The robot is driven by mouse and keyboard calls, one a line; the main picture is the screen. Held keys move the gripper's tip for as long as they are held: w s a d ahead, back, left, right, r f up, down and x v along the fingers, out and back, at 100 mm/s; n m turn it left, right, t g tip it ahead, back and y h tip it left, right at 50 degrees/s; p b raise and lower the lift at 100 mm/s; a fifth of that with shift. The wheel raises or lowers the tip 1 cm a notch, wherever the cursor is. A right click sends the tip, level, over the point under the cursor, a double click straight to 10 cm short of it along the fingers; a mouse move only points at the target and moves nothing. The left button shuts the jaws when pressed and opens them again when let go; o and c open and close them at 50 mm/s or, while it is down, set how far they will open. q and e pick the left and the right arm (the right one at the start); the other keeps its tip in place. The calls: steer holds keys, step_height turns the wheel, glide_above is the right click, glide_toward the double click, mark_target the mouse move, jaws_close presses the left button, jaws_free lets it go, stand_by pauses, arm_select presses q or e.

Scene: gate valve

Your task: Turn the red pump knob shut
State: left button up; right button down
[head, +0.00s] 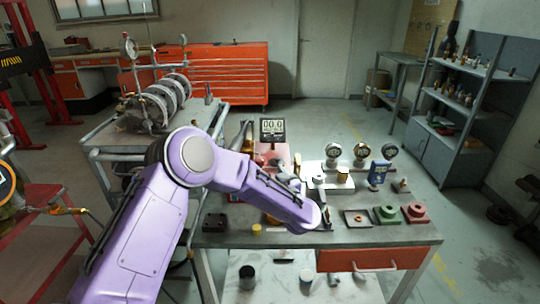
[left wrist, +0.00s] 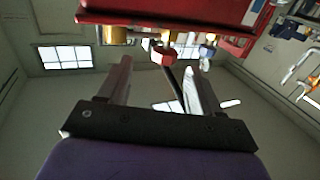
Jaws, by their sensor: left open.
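A small red knob (left wrist: 162,56) shows in the left wrist view, just past the fingertips of my left gripper (left wrist: 158,78). The two fingers stand apart with nothing clearly held between them. A gap seems to remain between them and the knob, though touch is hard to judge. A dark thin rod runs down behind the knob. In the head view my left gripper (head: 320,190) is over the workbench, partly hidden by my purple arm. I cannot pick out the knob there. My right gripper is not in view.
The workbench (head: 350,236) bears a digital display (head: 272,130), several gauges, a blue box (head: 378,173), a green flanged part (head: 385,213) and a red flanged part (head: 415,213). A side bench (head: 100,154) with machinery stands left. A red body (left wrist: 170,14) spans the wrist view's top.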

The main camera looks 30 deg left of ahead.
mark_target(259, 157)
arm_select(q)
steer(key=x, duration=0.3)
steer(key=shift+s+r+p, duration=0.15)
steer(key=shift+r+p, duration=0.1)
steer(key=shift+p, duration=0.1)
steer(key=a, duration=0.2)
steer(key=a+r, duration=0.1)
steer(key=shift+w+p, duration=0.3)
steer(key=w+a, duration=0.1)
steer(key=w+a+f, duration=0.1)
steer(key=w+a, duration=0.1)
steer(key=shift+w, duration=0.25)
steer(key=shift+s+r, duration=0.2)
steer(key=shift+s, duration=0.15)
steer(key=c, duration=1)
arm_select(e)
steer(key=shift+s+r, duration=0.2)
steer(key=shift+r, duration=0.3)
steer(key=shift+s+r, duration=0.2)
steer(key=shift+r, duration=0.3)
